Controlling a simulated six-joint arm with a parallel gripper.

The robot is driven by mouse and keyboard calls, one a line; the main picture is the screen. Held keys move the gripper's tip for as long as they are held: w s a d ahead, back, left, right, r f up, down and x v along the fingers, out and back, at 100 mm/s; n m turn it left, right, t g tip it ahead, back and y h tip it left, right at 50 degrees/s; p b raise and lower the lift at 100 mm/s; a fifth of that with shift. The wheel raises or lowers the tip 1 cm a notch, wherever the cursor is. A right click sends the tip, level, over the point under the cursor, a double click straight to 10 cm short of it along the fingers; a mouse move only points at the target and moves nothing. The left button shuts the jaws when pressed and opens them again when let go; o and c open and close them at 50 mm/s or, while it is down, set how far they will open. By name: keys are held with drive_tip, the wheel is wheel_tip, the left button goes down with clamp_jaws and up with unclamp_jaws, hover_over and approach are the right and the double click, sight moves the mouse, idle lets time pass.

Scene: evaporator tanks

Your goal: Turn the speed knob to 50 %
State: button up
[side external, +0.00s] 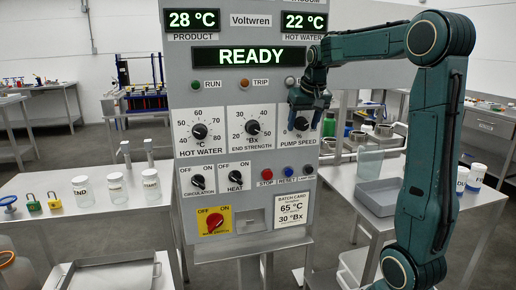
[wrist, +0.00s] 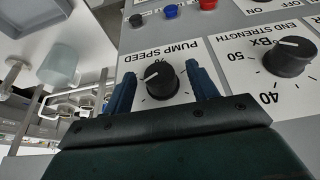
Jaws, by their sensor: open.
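The speed knob is the black PUMP SPEED knob (side external: 301,124) at the right of the upper knob row on the grey panel (side external: 290,172). In the side external view my gripper (side external: 309,108) is in front of it and hides much of its dial. In the wrist view the knob (wrist: 161,80) has a white pointer line. My gripper (wrist: 163,92) is open there, with one blue finger on each side of the knob. Gaps show between the fingers and the knob. The scale numbers are mostly hidden or unreadable.
The END STRENGTH knob (side external: 252,127) and HOT WATER knob (side external: 199,131) sit left of the speed knob. STOP (side external: 266,174) and RESET (side external: 290,172) buttons are below. A grey tray (side external: 376,198) stands on the right table. The display (side external: 249,55) reads READY.

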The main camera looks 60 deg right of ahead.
drive_tip(key=c, duration=1)
drive_tip(key=shift+w+a+g+h, duration=0.1)
drive_tip(key=shift+a+g+h, duration=0.05)
drive_tip(key=shift+g+h, duration=0.35)
drive_tip(key=shift+w+a+f+n+g+h, duration=0.1)
drive_tip(key=shift+n+g+h, duration=0.2)
drive_tip(key=shift+g+h, duration=0.45)
drive_tip(key=shift+w+a+n+g+h, duration=0.1)
drive_tip(key=shift+n+g+h, duration=0.2)
drive_tip(key=shift+g+h, duration=0.4)
drive_tip(key=shift+w+f+n+g+h, duration=0.15)
drive_tip(key=shift+n+g+h, duration=0.45)
drive_tip(key=shift+g+h, duration=1.1)
drive_tip(key=shift+t+h, duration=0.25)
drive_tip(key=shift+h, duration=0.1)
